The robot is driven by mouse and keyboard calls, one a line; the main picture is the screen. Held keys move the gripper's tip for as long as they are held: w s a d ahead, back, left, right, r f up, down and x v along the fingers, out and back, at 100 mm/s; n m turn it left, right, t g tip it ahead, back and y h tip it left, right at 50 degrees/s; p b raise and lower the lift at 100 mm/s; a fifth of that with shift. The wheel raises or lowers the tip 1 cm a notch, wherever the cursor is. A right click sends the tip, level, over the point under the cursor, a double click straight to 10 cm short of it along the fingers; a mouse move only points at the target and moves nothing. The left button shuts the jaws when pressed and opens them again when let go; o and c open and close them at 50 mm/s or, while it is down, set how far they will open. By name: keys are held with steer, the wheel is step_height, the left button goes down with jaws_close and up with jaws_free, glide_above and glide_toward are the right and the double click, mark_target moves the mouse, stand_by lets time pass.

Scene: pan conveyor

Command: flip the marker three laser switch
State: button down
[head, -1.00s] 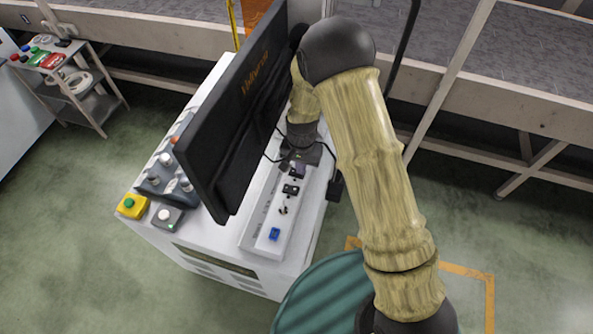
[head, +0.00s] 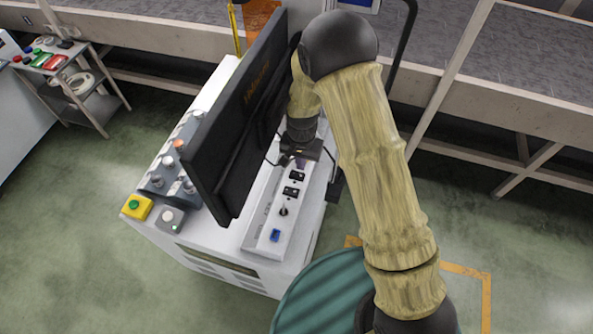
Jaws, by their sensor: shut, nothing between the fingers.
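A pale switch strip (head: 256,229) lies on the white cabinet, right of the monitor. It carries a blue switch (head: 275,235) at the near end, a silver toggle (head: 284,211), and two black switches, one nearer (head: 291,191) and one farther (head: 297,177). Any labels are too small to read, so I cannot tell which switch is marker three laser. My gripper (head: 300,159) is shut and empty over the strip's far end, just beyond the farther black switch. It hides what lies beneath it; its fingertips show poorly.
The black monitor (head: 240,125) stands close on the left of my gripper. Several knobs on a grey box (head: 158,184), a yellow button box (head: 137,207) and a grey button box (head: 170,220) sit left of it. The conveyor (head: 480,95) runs behind. The strip's near end is uncovered.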

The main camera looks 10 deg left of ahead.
mark_target(302, 175)
step_height(302, 175, up, 3)
steer(key=shift+f+p, duration=0.15)
steer(key=shift+p, duration=0.65)
steer(key=s+d+r+t, duration=0.1)
steer(key=s+d+r, duration=0.2)
steer(key=d+r, duration=1)
steer(key=s+d+r+n+t, duration=0.1)
steer(key=s+d+r, duration=0.5)
steer(key=s+d, duration=0.3)
steer(key=shift+d+r+n+t, duration=0.3)
steer(key=c, duration=2.1)
jaws_free()
